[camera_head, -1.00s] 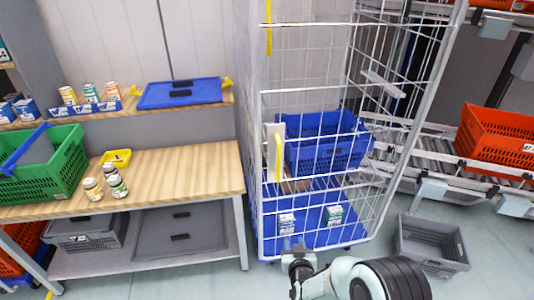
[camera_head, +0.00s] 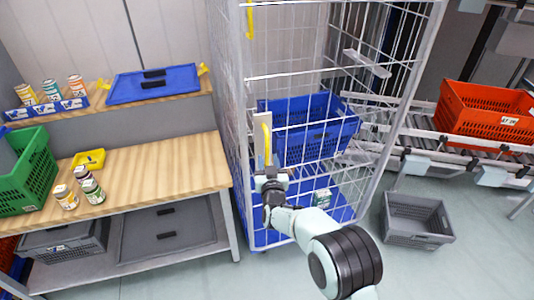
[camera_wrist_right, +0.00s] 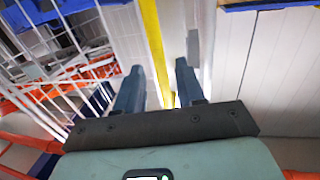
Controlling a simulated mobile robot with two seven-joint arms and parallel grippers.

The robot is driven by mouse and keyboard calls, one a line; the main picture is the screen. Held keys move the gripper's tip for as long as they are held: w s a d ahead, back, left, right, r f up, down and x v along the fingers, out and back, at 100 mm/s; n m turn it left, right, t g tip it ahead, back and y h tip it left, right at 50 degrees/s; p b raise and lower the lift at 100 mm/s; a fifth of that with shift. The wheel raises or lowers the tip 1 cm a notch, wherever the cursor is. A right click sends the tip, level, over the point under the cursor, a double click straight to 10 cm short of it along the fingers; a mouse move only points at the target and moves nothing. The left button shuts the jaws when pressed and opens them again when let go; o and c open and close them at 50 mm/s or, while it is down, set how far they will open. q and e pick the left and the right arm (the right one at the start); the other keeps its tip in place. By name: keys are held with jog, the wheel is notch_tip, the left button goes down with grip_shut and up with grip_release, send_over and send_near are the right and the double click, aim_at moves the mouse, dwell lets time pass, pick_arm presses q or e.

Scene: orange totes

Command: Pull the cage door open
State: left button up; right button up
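The wire roll cage (camera_head: 243,130) stands at the centre of the head view. Its front door (camera_head: 317,116) is a white wire mesh panel, which looks shut. A yellow upright handle (camera_head: 267,143) is at the door's left side. My right gripper (camera_head: 268,173) is in front of the door, at the handle's lower end. In the right wrist view the gripper (camera_wrist_right: 159,68) has its two fingers apart, and the yellow handle (camera_wrist_right: 154,40) runs between and beyond them. I cannot tell if they touch it. My left gripper is out of view.
A blue crate (camera_head: 350,125) sits inside the cage. A wooden workbench (camera_head: 150,165) stands close on the left. A grey crate (camera_head: 445,222) lies on the floor to the right. An orange tote (camera_head: 455,110) rests on the roller conveyor. The floor in front of the cage is partly clear.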

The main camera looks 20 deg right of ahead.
aim_at(267, 156)
jog(key=shift+w+d, duration=0.15)
jog(key=shift+w, duration=0.85)
jog(key=shift+w+d, duration=0.15)
jog(key=shift+w, duration=0.8)
grip_shut()
jog(key=shift+s, duration=0.15)
